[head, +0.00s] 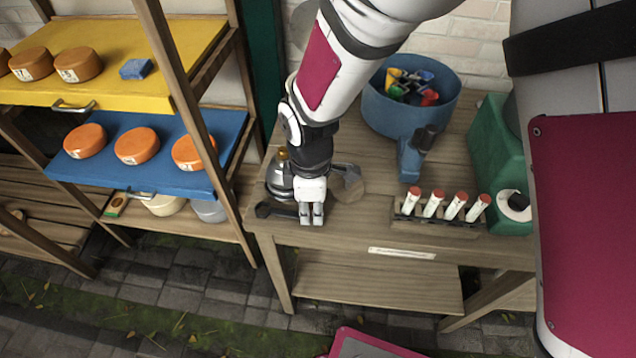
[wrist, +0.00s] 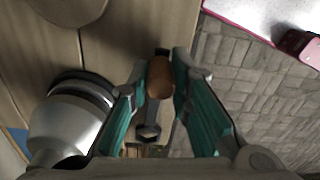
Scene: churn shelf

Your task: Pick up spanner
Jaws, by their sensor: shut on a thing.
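The spanner (head: 272,210) is dark, and its end sticks out to the left of my gripper (head: 311,215) at the table's front left corner. In the wrist view its ring-shaped dark end (wrist: 149,131) shows, with a brown grip part between the fingertips. My gripper (wrist: 159,78) is shut on this brown part, with the teal-lined fingers on either side. The fingers hide part of the spanner in the head view. I cannot tell whether it touches the tabletop.
A metal kettle-like vessel (head: 280,178) stands close behind my gripper on the wooden table (head: 365,225). A rack with several red-capped tubes (head: 434,203), a blue tub (head: 380,118) and a green container (head: 495,150) are to the right. Shelves with cheeses stand left.

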